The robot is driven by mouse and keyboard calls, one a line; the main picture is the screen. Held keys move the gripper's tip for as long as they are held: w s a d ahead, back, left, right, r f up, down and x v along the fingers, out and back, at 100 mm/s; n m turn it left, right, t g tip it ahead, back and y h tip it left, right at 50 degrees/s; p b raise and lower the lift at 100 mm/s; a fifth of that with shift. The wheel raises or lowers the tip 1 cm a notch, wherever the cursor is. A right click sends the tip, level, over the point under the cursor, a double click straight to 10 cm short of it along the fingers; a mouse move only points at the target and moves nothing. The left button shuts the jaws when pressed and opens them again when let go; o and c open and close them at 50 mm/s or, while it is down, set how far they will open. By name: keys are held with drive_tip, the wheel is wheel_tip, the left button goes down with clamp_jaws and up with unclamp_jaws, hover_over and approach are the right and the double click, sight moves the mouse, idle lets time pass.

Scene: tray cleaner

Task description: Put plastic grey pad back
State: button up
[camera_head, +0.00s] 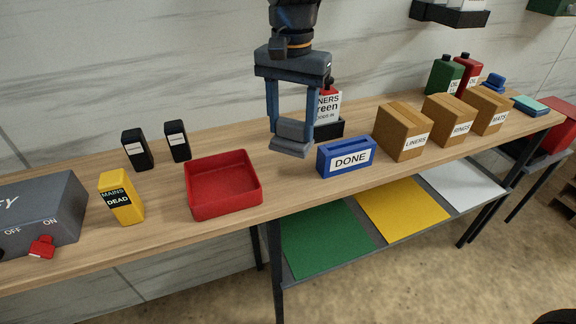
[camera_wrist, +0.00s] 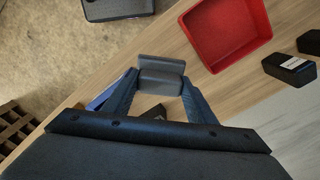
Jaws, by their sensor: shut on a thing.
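My gripper (camera_head: 291,138) is shut on a grey pad (camera_head: 292,134), a small block held between its two blue fingers. The pad also shows between the fingertips in the wrist view (camera_wrist: 161,76). In the head view the pad hangs over the bench, between the red tray (camera_head: 222,204) on its left and the blue DONE box (camera_head: 346,157) on its right. It looks raised above the bench top; the exact gap cannot be told. In the wrist view the red tray (camera_wrist: 225,28) lies to the upper right of the pad.
Cardboard boxes (camera_head: 403,131) stand right of the DONE box. A dark holder with a label (camera_head: 328,128) is behind my gripper. Two black blocks (camera_head: 137,149) and a yellow MAINS DEAD block (camera_head: 121,197) stand at left, near a grey switch box (camera_head: 35,212). Coloured sheets lie on the lower shelf.

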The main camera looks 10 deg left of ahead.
wheel_tip(320, 180, down, 9)
drive_tip(key=shift+f+p, duration=0.15)
drive_tip(key=shift+p, duration=0.75)
drive_tip(key=o, duration=1)
drive_tip(key=shift+f, duration=0.1)
drive_tip(key=shift+c, duration=0.2)
wheel_tip(320, 180, up, 12)
drive_tip(key=shift+r+b, duration=0.15)
drive_tip(key=shift+b, duration=0.8)
drive_tip(key=s+d+f+n, duration=0.1)
drive_tip(key=s+d+f, duration=0.2)
drive_tip(key=d, duration=0.6)
drive_tip(key=s+d+f+n, duration=0.1)
drive_tip(key=s+d+f, duration=0.2)
drive_tip(key=d+f, duration=0.4)
drive_tip(key=s+d+f+t, duration=0.1)
drive_tip(key=s+d+f, duration=0.2)
drive_tip(key=d, duration=0.9)
drive_tip(key=shift+d+f+n, duration=0.2)
drive_tip(key=shift+f+n, duration=0.2)
drive_tip(key=shift+f, duration=0.55)
drive_tip(key=shift+s, duration=0.1)
